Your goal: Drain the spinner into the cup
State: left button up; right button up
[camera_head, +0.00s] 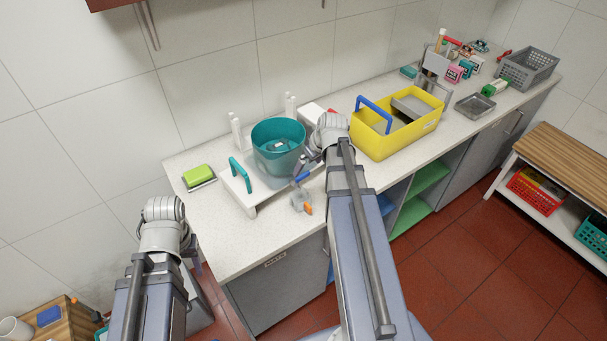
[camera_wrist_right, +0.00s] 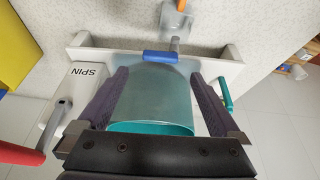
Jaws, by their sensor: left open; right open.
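The spinner is a white base (camera_head: 250,205) with a translucent teal tub (camera_head: 278,143) on it, upright on the counter. The tub also shows in the right wrist view (camera_wrist_right: 155,92). A blue tap handle (camera_wrist_right: 165,56) is on its front spout. A small clear cup (camera_wrist_right: 176,22) with an orange handle stands on the counter by the spout; it also shows in the head view (camera_head: 299,202). My right gripper (camera_wrist_right: 160,100) is open, its fingers on either side of the tub; contact is unclear. My left gripper (camera_head: 195,256) is open and away from the spinner, its fingers mostly hidden.
A teal handle (camera_head: 239,174) stands on the spinner's left. A white box marked SPIN (camera_wrist_right: 82,88) is beside the tub, near a red grip (camera_wrist_right: 18,152). A yellow carrier (camera_head: 385,145) stands to the right. A green sponge (camera_head: 198,174) lies at the counter's left end.

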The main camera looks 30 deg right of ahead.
aim_at(303, 175)
jog(key=b+x, duration=0.5)
jog(key=x, duration=0.1)
jog(key=shift+w+f, duration=0.1)
jog(key=shift+f, duration=0.2)
jog(key=c, duration=1.3)
